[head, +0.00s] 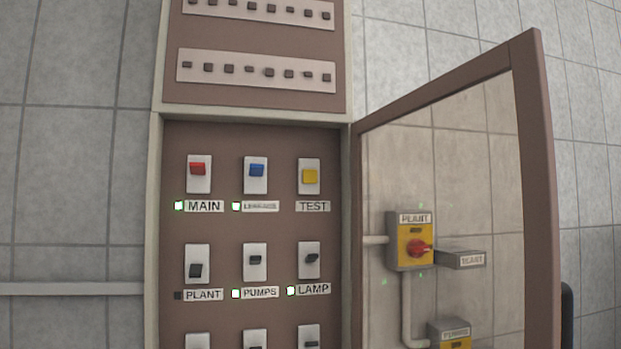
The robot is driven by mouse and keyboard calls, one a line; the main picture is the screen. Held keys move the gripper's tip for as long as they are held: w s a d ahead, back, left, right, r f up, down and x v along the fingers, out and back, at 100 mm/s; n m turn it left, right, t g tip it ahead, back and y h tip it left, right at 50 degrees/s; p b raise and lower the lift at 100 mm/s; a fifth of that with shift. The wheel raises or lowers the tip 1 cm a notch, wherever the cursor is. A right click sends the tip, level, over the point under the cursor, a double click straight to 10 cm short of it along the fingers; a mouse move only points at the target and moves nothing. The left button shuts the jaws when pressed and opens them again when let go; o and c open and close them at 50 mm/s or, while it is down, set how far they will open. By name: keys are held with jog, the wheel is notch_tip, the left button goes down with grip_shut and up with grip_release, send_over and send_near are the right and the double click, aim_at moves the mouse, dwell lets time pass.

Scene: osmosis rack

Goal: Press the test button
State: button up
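The test button (310,176) is a yellow square on a white plate, at the upper right of the switch panel (225,226) in the head view. A label reading TEST (313,206) sits just below it, with no lit indicator showing beside it. The button stands uncovered, and nothing touches it. My gripper is not in view.
A red MAIN switch (198,169) and a blue switch (257,170) are left of the button. Dark PLANT, PUMPS and LAMP switches are below. The glazed door (535,180) stands open at right, with a red-knobbed PLANT isolator (416,248) visible through it.

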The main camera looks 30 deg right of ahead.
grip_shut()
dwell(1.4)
